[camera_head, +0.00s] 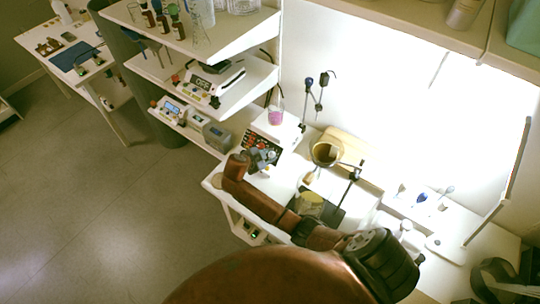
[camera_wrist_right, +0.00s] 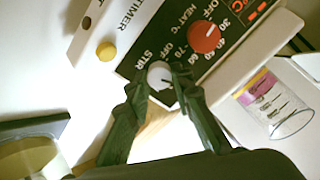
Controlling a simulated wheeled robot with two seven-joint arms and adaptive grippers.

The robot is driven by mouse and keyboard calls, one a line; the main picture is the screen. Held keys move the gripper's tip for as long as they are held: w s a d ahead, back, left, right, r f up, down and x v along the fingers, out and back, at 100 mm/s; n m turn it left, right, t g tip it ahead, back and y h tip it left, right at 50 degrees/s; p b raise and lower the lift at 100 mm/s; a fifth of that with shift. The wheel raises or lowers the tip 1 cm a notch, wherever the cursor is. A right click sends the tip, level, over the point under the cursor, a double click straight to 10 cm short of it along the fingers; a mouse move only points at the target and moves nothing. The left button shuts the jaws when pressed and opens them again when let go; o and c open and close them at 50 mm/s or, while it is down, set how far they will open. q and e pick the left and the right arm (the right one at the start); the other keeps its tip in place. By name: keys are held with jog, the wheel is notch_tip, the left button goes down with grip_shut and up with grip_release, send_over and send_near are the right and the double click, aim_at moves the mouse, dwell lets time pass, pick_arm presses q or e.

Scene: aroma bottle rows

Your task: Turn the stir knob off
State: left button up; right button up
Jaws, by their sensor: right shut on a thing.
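The white stir knob (camera_wrist_right: 160,76) sits on the dark green panel (camera_wrist_right: 178,38) beside the printed words STIR and OFF. My right gripper (camera_wrist_right: 161,88) is shut on this knob, with a dark green finger on either side of it. The knob's exact setting is hard to read. In the head view my right gripper (camera_head: 262,158) is at the front panel of the white stirrer unit (camera_head: 284,129), and it hides part of the panel. My left gripper is not in view.
A red heat knob (camera_wrist_right: 204,38) and a yellow button (camera_wrist_right: 105,51) lie close to the stir knob. A glass with pink liquid (camera_head: 275,116) stands on the unit.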

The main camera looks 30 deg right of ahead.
jog(key=shift+n, duration=0.3)
grip_shut()
jog(key=n+p, duration=0.1)
jog(key=n, duration=0.1)
jog(key=shift+r+n+p, duration=0.1)
jog(key=shift+n+p, duration=0.2)
jog(key=shift+p, duration=0.1)
jog(key=n+p, duration=0.2)
jog(key=n, duration=0.2)
jog(key=shift+n, duration=0.3)
jog(key=n+p, duration=0.2)
jog(key=n, duration=0.2)
jog(key=shift+w, duration=0.1)
jog(key=shift+n+p, duration=1.05)
jog(key=shift+n, duration=1.05)
jog(key=shift+w, duration=0.1)
